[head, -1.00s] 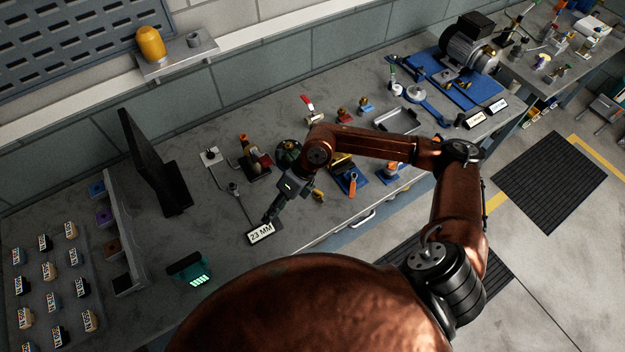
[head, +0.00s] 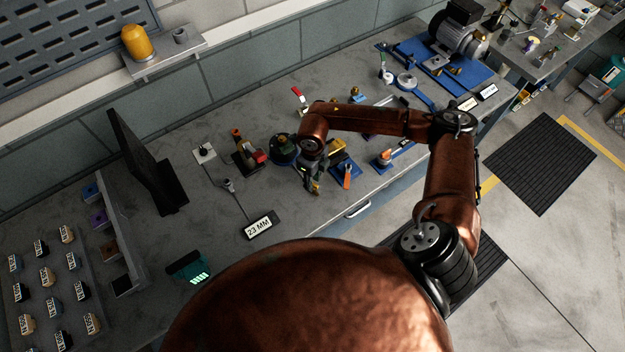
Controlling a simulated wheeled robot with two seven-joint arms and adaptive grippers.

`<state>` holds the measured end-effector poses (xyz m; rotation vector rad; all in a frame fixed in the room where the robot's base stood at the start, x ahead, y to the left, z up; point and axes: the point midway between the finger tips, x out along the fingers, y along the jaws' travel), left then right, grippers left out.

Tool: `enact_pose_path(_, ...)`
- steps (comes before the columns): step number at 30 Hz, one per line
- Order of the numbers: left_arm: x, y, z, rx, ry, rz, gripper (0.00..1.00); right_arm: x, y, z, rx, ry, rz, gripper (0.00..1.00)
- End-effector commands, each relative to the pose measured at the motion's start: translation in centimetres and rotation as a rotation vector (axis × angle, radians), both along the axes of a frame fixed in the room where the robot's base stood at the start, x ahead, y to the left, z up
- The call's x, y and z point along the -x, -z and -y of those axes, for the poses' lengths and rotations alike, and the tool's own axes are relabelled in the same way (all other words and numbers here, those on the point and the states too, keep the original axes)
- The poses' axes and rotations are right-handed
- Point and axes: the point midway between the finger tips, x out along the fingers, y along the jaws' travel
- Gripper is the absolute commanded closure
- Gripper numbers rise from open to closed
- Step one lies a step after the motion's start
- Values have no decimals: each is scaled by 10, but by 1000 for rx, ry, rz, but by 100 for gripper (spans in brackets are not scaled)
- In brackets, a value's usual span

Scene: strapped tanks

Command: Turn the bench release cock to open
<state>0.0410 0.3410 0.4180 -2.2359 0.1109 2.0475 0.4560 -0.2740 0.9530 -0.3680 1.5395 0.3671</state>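Several small valve fittings stand on the grey bench, and I cannot tell for sure which is the release cock. One has a raised red lever (head: 298,93), behind my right arm. One on a blue plate has an orange handle (head: 347,177), just right of my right gripper. Another orange-topped fitting (head: 384,158) stands farther right. My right gripper (head: 313,187) points down over the bench's front part, beside the orange handle; its fingers are small and dark, and their opening and any contact are unclear. My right arm hides part of the fittings. My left gripper is out of view.
A "23 MM" sign (head: 259,226) lies front left of the gripper. A red-and-dark fitting (head: 249,155) and a dark round base (head: 284,150) stand to its left. A black panel (head: 146,165) stands farther left. A motor (head: 459,35) sits on a blue mat at the back right.

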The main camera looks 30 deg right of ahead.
Motion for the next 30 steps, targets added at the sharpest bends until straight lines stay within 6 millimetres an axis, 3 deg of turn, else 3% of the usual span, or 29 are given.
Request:
enact_pose_path(8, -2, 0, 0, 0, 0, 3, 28, 0, 2, 0, -1, -1, 0, 74)
enact_pose_path(19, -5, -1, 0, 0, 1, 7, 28, 0, 2, -1, -1, -1, 0, 99)
enact_pose_path(30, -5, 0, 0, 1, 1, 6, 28, 0, 2, 0, -1, -5, 0, 100)
